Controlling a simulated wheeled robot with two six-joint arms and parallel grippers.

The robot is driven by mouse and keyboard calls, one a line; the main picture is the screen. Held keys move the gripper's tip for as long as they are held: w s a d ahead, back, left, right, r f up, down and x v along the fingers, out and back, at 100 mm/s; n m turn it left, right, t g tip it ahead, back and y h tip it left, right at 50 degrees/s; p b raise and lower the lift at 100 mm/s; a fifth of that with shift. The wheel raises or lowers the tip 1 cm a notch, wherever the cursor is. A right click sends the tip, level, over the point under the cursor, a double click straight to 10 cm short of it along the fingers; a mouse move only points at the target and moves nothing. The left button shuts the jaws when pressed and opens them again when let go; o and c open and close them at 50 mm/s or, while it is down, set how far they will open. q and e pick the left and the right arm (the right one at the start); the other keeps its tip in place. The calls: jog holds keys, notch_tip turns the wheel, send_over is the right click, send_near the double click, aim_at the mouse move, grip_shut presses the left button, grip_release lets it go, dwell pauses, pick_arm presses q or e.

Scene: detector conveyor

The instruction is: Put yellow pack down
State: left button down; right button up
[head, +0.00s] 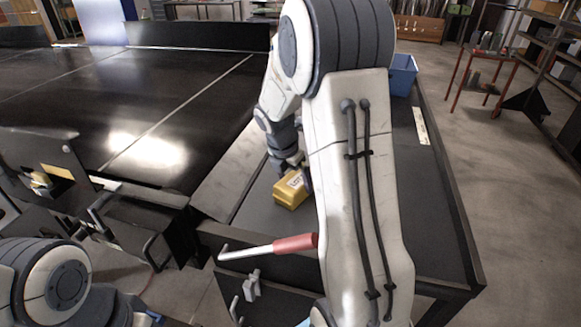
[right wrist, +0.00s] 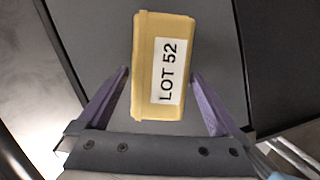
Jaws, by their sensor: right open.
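The yellow pack (head: 290,191) lies on the dark bench top (head: 262,207), near its front left part, in the head view. In the right wrist view the yellow pack (right wrist: 148,68) carries a white label reading "LOT 52". My right gripper (head: 300,172) is at the pack, partly hidden by my own arm in the head view. In the right wrist view its two purple fingers (right wrist: 160,75) are open, one on each side of the pack, with gaps between. My left arm shows at the lower left of the head view, but its fingers cannot be made out.
A blue bin (head: 403,75) stands at the far end of the bench. A red-handled lever (head: 294,243) sticks out at the bench front. A wide black conveyor surface (head: 120,100) lies to the left.

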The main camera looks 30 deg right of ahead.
jog(key=b+v, duration=0.1)
jog(key=v, duration=1)
jog(key=s+a+f+m+y, duration=0.1)
jog(key=s+a+m, duration=0.2)
jog(key=a, duration=0.5)
jog(key=s+a+f+m+y, duration=0.1)
jog(key=s+a+f+m, duration=0.15)
jog(key=a, duration=0.65)
jog(key=s+a+f+m+y, duration=0.1)
jog(key=s+a+m, duration=0.3)
jog(key=s, duration=0.5)
jog(key=s+a+f+m+g+y, duration=0.1)
jog(key=s+a+f+m, duration=0.1)
jog(key=s+a+m, duration=0.3)
jog(key=s+a, duration=0.1)
jog(key=s, duration=0.3)
jog(key=shift+a+f, duration=0.3)
